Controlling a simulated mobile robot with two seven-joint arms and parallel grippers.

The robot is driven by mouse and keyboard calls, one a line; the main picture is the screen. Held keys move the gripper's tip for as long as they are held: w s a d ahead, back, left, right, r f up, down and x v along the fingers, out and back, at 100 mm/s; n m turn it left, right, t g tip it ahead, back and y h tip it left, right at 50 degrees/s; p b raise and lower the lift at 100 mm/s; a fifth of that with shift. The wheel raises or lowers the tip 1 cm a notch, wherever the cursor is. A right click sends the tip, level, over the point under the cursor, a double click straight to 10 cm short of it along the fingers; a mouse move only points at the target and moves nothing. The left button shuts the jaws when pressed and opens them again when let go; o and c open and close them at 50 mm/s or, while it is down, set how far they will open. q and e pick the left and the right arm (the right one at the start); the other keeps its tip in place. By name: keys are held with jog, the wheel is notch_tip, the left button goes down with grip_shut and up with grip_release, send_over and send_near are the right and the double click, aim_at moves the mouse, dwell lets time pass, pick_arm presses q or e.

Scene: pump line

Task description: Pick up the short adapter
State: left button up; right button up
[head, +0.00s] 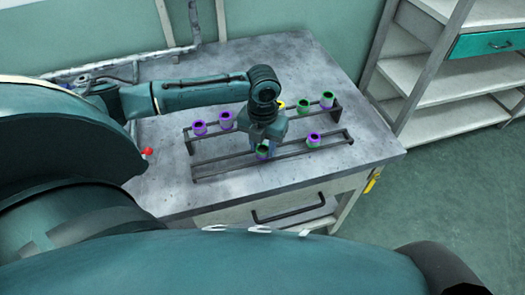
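A dark two-rail rack (220,158) on the grey workbench holds several small ring-topped adapters in purple and green. In the back row are two purple ones (199,128) at left, a green one (303,106) and a green-and-purple one (327,100) at right. In the front row are a green one (262,152) and a purple one (313,140). I cannot tell which is the short adapter. My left gripper (263,145) points down over the front row at the green one, its fingers mostly hidden by its own body. Whether they touch it does not show. My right gripper is out of view.
A yellow piece (281,105) shows partly behind my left wrist. A red knob (148,152) stands at the bench's left, with pipes behind. The bench (350,90) is clear at the back right. Shelves (440,120) stand to the right.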

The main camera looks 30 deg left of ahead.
pick_arm(q)
jog(key=c, duration=0.6)
jog(key=shift+o, duration=0.2)
